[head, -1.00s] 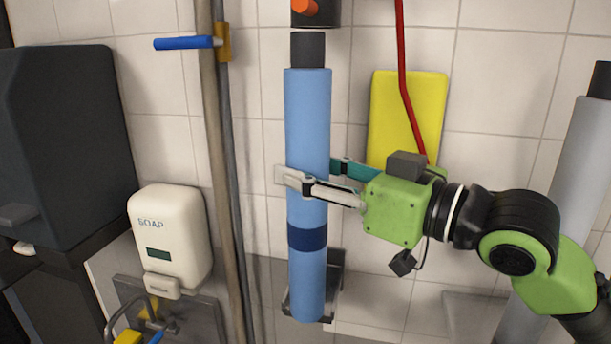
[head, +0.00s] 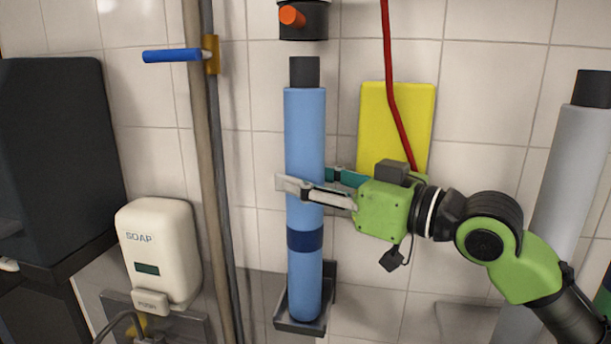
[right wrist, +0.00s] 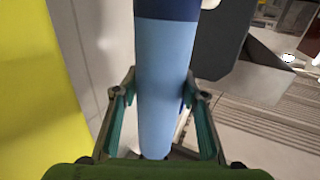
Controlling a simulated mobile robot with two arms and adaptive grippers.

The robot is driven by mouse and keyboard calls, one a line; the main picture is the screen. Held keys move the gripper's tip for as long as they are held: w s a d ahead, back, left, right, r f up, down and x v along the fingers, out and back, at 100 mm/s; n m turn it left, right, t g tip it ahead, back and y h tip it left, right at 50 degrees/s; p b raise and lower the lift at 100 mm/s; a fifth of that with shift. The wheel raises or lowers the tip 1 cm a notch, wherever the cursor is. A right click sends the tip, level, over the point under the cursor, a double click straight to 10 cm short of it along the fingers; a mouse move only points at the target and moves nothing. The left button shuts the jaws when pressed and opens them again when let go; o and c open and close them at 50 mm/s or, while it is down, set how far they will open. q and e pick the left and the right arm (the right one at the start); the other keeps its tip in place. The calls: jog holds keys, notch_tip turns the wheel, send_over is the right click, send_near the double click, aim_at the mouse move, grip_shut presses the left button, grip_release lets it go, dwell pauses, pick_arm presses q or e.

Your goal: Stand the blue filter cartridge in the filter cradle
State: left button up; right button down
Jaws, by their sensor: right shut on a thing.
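The blue filter cartridge (head: 305,140) stands upright in the head view, with a dark cap on top and a dark blue band low down. My right gripper (head: 304,188) comes in from the right and is shut on the cartridge above its band. The cartridge (right wrist: 167,75) also shows between both fingers in the right wrist view. The filter cradle (head: 287,325) is a dark metal bracket on the wall. The cartridge's lower end is within the cradle's outline; I cannot tell whether it touches the cradle's floor. My left gripper is not in view.
A dark fitting with an orange knob (head: 292,16) hangs just above the cartridge. Pipes (head: 203,150) with a blue lever (head: 172,55) and a soap dispenser (head: 158,250) are to the left. A yellow board (head: 397,125), red hose (head: 392,90) and grey cylinder (head: 570,170) are to the right.

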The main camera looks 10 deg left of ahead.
jog(key=shift+r, duration=0.1)
jog(key=c, duration=1.2)
grip_release()
jog(key=shift+s, duration=0.1)
jog(key=shift+s+d+f, duration=0.1)
jog(key=shift+d+f, duration=0.2)
jog(key=shift+d, duration=0.15)
jog(key=v, duration=1.1)
jog(key=shift+s+d+r, duration=0.1)
jog(key=shift+s+r, duration=0.1)
